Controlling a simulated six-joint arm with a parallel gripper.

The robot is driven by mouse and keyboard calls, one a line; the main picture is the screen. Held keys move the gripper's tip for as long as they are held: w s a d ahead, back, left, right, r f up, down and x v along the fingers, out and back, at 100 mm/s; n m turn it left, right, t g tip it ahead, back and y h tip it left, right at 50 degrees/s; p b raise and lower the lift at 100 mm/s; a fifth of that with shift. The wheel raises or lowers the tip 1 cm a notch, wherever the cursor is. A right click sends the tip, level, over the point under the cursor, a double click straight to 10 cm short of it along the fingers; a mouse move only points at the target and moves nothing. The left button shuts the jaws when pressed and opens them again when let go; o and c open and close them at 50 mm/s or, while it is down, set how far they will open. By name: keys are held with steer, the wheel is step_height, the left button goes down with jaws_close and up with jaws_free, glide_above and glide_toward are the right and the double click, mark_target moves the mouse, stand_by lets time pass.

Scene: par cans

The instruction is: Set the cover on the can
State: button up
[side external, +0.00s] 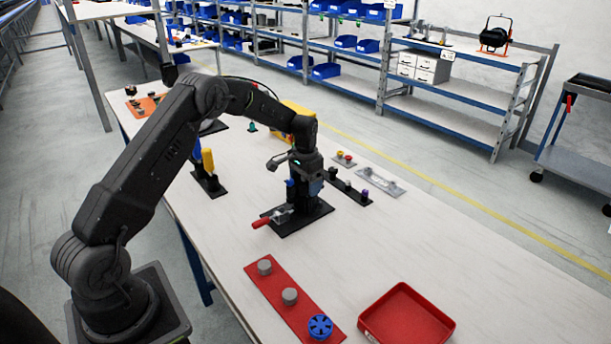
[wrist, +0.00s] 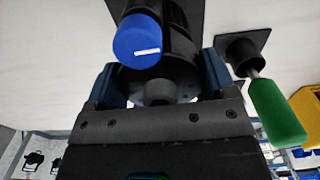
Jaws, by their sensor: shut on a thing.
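My gripper (side external: 306,194) points down over a black base plate (side external: 290,222) with a red-handled clamp (side external: 268,220). In the wrist view my gripper (wrist: 161,84) has its blue fingers on both sides of a dark round piece with a grey middle, which I take as the cover (wrist: 157,91). A black rounded body, apparently the can (wrist: 178,42), shows just beyond it. I cannot tell whether the two touch. A blue cap with a white mark (wrist: 138,40) stands beside the black body. In the side view my gripper mostly hides the can and cover.
A red mat (side external: 268,293) carries two grey cylinders and a blue slotted round piece (side external: 320,326). A red tray (side external: 406,318) lies right of it. A green-handled tool (wrist: 275,110) is close in the wrist view. A dark strip (side external: 352,191) with small parts lies behind my gripper.

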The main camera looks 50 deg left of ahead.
steer(key=shift+f, duration=0.35)
steer(key=shift+f, duration=0.15)
stand_by(0.8)
steer(key=o, duration=0.5)
steer(key=shift+o, duration=0.4)
steer(key=shift+o, duration=1.1)
step_height(320, 180, up, 14)
steer(key=shift+f, duration=0.1)
